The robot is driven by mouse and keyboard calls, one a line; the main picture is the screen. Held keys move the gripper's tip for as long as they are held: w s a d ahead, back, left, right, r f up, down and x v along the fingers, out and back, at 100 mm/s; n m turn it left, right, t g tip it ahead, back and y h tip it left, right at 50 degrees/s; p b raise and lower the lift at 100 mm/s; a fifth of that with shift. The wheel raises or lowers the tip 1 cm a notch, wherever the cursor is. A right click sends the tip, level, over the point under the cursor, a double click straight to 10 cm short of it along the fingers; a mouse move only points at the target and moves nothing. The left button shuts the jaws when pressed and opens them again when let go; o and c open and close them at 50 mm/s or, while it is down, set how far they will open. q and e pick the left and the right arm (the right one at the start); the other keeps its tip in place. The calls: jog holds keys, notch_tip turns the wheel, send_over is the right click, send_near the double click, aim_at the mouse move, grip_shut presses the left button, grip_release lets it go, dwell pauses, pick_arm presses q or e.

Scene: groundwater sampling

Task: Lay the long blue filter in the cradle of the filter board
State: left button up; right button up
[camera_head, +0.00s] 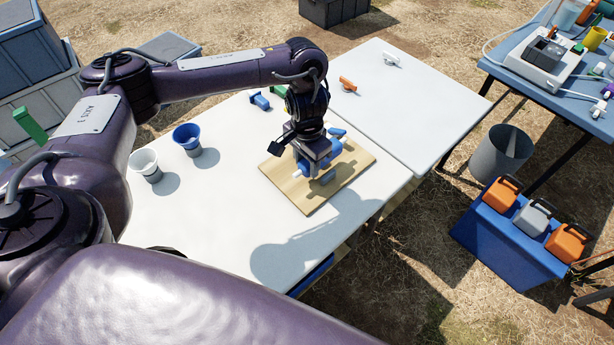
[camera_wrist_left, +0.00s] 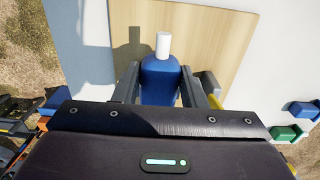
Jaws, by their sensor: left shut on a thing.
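The wooden filter board (camera_head: 300,195) lies on the white table. My left gripper (camera_head: 318,168) is over the middle of the board, pointing down. It is shut on the long blue filter (camera_head: 303,163), which also shows between the fingers in the left wrist view (camera_wrist_left: 160,82) with a white end piece (camera_wrist_left: 163,45). My right gripper is not in view.
A blue cup (camera_head: 187,138) and a white cup (camera_head: 145,163) stand left of the board. Blue (camera_head: 260,101) and green (camera_head: 279,91) pieces lie behind it. An orange piece (camera_head: 347,84) and a white piece (camera_head: 391,59) lie on the farther table. The near table area is clear.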

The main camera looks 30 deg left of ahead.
pick_arm(q)
notch_tip(320, 180, down, 4)
jog(key=shift+f+b, duration=0.1)
jog(key=shift+b, duration=0.8)
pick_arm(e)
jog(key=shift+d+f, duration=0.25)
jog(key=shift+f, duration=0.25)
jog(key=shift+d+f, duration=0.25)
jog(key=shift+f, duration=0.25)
pick_arm(q)
jog(key=shift+f, duration=0.15)
jog(key=o, duration=1.1)
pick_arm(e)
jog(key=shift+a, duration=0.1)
